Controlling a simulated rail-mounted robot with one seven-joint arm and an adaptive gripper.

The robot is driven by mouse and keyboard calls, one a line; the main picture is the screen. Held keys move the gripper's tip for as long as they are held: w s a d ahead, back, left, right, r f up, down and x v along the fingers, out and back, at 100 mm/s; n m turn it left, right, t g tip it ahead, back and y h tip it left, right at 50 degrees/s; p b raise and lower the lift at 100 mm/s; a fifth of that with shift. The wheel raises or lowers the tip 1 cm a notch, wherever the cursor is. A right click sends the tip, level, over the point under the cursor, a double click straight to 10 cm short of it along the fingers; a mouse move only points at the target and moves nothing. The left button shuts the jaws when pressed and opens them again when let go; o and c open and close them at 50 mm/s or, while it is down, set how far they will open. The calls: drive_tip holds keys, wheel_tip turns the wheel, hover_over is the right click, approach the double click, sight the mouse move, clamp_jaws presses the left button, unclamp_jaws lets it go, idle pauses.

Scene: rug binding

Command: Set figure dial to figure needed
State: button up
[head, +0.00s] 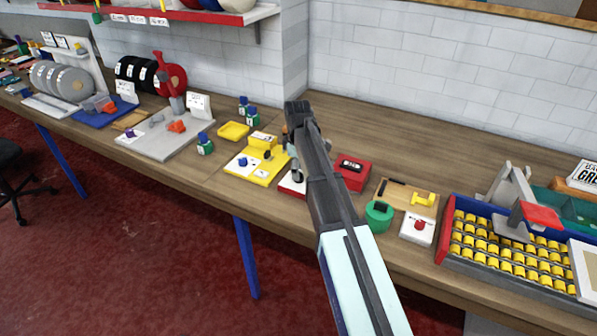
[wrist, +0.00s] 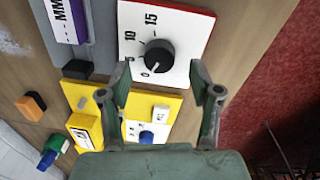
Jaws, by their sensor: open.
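The figure dial (wrist: 165,25) is a white plate with a red edge, marked 0, 5, 10 and 15, seen in the wrist view. Its black round knob (wrist: 159,57) seems to have its pale mark turned down toward the 0; the exact setting is hard to read. In the head view the plate (head: 292,184) is partly hidden behind my arm. My gripper (wrist: 161,80) is open and empty, with one finger on each side of the knob in the wrist picture. I cannot tell its height above the knob, and no contact shows.
A yellow device (head: 258,168) with a blue knob (wrist: 146,137) stands beside the dial. A red box (head: 352,172) with a dark window is on the other side. A green round pot (head: 379,214) and a yellow-block rack (head: 447,232) stand farther right. The bench front edge is close.

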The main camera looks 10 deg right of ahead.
drive_tip(key=shift+f, duration=1.35)
drive_tip(key=c, duration=1.1)
drive_tip(key=shift+c, duration=0.2)
